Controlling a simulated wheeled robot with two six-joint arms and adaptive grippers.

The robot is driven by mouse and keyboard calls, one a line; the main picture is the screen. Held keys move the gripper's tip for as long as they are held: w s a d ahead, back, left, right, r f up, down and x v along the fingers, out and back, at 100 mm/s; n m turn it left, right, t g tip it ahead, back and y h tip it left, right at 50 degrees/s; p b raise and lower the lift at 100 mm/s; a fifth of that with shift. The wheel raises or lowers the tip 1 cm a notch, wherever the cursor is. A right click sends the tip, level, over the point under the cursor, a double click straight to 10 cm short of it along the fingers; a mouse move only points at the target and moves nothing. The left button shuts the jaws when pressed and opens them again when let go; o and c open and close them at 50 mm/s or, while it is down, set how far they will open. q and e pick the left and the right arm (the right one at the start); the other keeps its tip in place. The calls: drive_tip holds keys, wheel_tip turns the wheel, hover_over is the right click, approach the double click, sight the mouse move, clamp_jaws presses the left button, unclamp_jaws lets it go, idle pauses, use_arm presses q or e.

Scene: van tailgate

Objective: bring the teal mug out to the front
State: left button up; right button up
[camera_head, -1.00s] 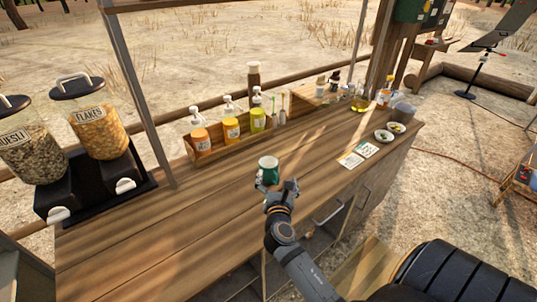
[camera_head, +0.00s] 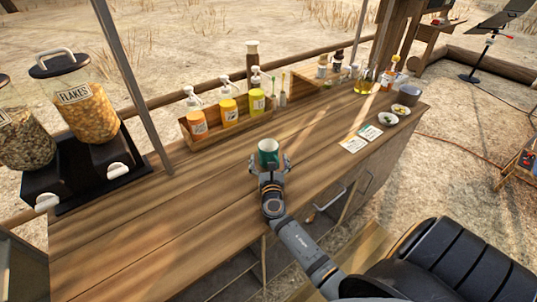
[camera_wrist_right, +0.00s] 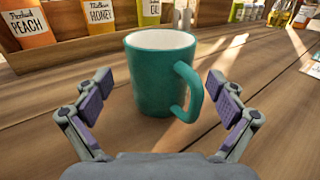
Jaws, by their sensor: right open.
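The teal mug (camera_head: 268,156), white inside, stands upright on the wooden counter (camera_head: 190,205). In the right wrist view the mug (camera_wrist_right: 156,80) is straight ahead, with its handle (camera_wrist_right: 189,92) turned to the right and towards me. My right gripper (camera_head: 270,168) is open, and its fingers show on both sides of the mug in the head view. In the right wrist view the padded fingers of the gripper (camera_wrist_right: 160,98) are spread wide, with clear gaps to the mug and handle. My left gripper is not in view.
A wooden rack (camera_head: 235,125) with several pump bottles stands behind the mug. Cereal dispensers (camera_head: 88,110) stand at the left. Cards (camera_head: 354,144) and small bowls (camera_head: 401,109) lie to the right. The counter around the mug is mostly bare.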

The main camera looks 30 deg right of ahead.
drive_tip(key=shift+x, duration=1.25)
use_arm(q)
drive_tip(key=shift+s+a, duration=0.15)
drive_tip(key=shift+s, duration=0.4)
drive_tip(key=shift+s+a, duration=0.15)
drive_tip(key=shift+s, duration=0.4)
use_arm(e)
drive_tip(key=c, duration=1.4)
drive_tip(key=shift+s+d+p, duration=0.1)
drive_tip(key=shift+s+p, duration=0.15)
drive_tip(key=shift+s, duration=0.7)
drive_tip(key=shift+s+d+p, duration=0.15)
drive_tip(key=shift+s+p, duration=0.05)
drive_tip(key=shift+s, duration=0.8)
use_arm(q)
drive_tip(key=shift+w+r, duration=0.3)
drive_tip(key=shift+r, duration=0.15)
use_arm(e)
drive_tip(key=o, duration=1.4)
